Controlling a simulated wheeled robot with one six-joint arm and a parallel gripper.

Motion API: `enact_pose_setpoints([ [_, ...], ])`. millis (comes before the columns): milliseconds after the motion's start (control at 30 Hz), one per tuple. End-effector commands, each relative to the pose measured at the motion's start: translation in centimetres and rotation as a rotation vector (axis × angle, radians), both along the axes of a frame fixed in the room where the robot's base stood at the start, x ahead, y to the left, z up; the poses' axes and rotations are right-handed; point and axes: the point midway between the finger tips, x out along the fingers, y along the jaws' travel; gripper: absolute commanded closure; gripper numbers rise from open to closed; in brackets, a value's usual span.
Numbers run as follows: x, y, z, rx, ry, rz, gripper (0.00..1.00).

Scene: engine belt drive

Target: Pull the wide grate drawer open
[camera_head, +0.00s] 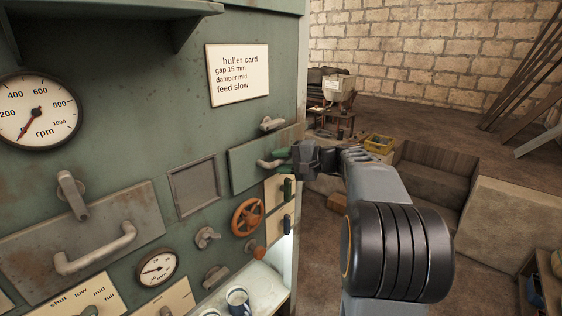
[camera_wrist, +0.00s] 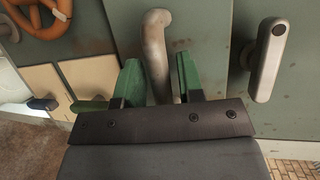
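A green drawer panel (camera_head: 247,170) with a bent metal bar handle (camera_head: 270,163) is set in the machine front. My gripper (camera_head: 287,155) is at this handle, coming from the right. In the wrist view the handle (camera_wrist: 157,55) runs between the two green fingers of my gripper (camera_wrist: 161,68). The fingers look open, one on each side of the bar, with narrow gaps. A turning latch (camera_head: 270,123) sits above this panel; it also shows at the right of the wrist view (camera_wrist: 268,60). I see no label naming the grate drawer.
A rusty grey panel (camera_head: 110,215) with a larger bar handle (camera_head: 95,250) and a latch (camera_head: 72,195) is at left. An orange handwheel (camera_head: 247,217) sits below the green panel. A ledge with mugs (camera_head: 238,301) sticks out below. Open floor and a crate lie right.

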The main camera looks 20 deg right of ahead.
Motion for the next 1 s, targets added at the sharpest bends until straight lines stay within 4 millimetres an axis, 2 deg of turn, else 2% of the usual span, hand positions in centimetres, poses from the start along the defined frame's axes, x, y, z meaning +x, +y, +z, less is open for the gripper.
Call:
enact_pose_setpoints([
  [33, 0.0, 0.0, 0.0, 0.0, 0.0, 0.0, 0.7],
  [367, 0.0, 0.0, 0.0, 0.0, 0.0, 0.0, 1.0],
  [600, 0.0, 0.4, 0.0, -0.001, 0.0, 0.002, 1.0],
  [767, -0.4, -0.2, -0.1, 0.0, 0.0, 0.0, 1.0],
  [1000, -3.2, -1.9, -0.4, -0.002, 0.0, -0.004, 1.0],
])
